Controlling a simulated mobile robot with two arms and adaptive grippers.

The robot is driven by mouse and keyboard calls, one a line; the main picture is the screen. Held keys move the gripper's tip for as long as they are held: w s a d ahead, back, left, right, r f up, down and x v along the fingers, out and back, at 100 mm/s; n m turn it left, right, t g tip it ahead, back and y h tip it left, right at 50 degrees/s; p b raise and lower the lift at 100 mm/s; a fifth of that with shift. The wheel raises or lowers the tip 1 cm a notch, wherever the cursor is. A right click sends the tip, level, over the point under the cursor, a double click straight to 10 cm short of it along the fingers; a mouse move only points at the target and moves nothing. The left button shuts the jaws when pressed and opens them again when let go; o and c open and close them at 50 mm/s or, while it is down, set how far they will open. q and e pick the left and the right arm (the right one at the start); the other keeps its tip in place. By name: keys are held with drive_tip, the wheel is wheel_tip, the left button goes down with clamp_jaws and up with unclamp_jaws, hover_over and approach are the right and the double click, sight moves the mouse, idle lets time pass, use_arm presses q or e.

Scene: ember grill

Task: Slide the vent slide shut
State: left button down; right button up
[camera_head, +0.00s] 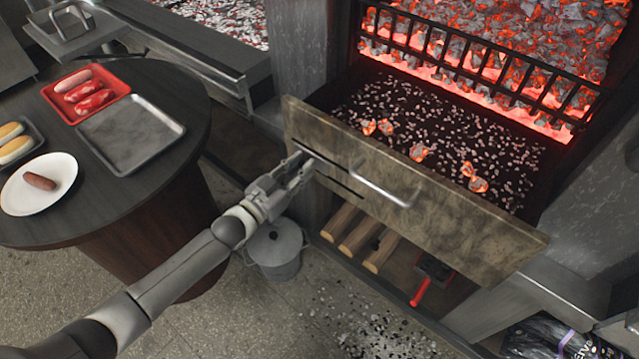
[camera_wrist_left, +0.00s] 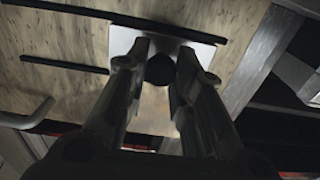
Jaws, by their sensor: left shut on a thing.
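The vent slide (camera_wrist_left: 205,50) is a pale flat plate on the front of the ash drawer (camera_head: 450,220). It has a dark round knob (camera_wrist_left: 160,68). My left gripper (camera_head: 304,160) is at the left end of the drawer front. In the left wrist view its two fingers (camera_wrist_left: 158,75) are closed around the knob. Dark slots (camera_wrist_left: 65,64) in the drawer front run out to one side of the plate and show uncovered. In the head view my gripper hides most of the slide. My right gripper is in neither view.
The drawer is pulled out, with ash and several glowing embers inside, below the fire grate (camera_head: 480,65). A metal handle (camera_head: 382,190) sticks out right of my gripper. A lidded bucket (camera_head: 275,250) stands below my arm. A round table (camera_head: 120,180) with food is at left.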

use_arm(q)
drive_tip(key=shift+w+a, duration=0.25)
drive_tip(key=shift+a, duration=0.1)
drive_tip(key=c, duration=1.2)
unclamp_jaws()
drive_tip(key=shift+a, duration=0.1)
drive_tip(key=shift+c, duration=0.2)
drive_tip(key=shift+s, duration=0.15)
drive_tip(key=v, duration=1.1)
drive_tip(key=shift+s+a, duration=0.25)
drive_tip(key=shift+a, duration=0.05)
